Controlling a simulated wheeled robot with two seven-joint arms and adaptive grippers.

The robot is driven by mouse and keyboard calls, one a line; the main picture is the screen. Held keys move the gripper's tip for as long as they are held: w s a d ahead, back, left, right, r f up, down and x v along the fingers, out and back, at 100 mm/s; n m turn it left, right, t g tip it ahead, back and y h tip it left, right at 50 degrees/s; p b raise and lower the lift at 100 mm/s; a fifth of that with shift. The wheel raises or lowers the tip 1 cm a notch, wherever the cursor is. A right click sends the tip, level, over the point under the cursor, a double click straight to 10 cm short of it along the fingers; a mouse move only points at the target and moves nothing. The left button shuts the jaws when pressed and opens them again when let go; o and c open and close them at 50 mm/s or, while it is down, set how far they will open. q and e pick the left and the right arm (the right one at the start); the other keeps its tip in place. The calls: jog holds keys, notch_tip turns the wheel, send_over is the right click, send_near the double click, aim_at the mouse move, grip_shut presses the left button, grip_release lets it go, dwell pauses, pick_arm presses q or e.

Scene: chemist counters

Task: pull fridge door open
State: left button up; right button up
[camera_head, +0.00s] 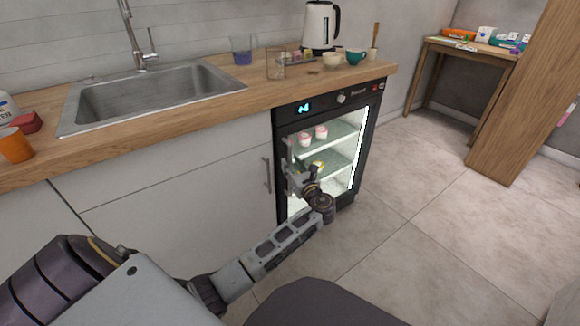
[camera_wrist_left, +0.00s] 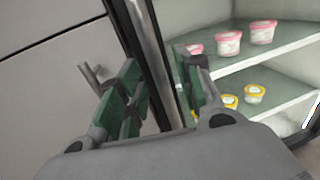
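The fridge (camera_head: 277,125) is a black under-counter unit with a lit interior, and its door appears closed. Its upright grey door handle (camera_head: 289,152) is on the left side and shows as a long metal bar in the left wrist view (camera_wrist_left: 147,35). My left gripper (camera_head: 292,170) is at this handle; in the left wrist view its green-padded fingers (camera_wrist_left: 160,92) are on both sides of the bar and close around it. The exact contact is partly hidden by the fingers. My right gripper is in neither view.
Pink-lidded tubs (camera_wrist_left: 229,43) and yellow-lidded tubs (camera_wrist_left: 255,93) stand on the fridge shelves. A white cabinet with a bar handle (camera_head: 267,174) adjoins on the left. The counter (camera_head: 215,113) is above. The tiled floor (camera_head: 420,190) to the right is clear.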

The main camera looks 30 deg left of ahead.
pick_arm(q)
jog(key=shift+x, duration=1)
grip_shut()
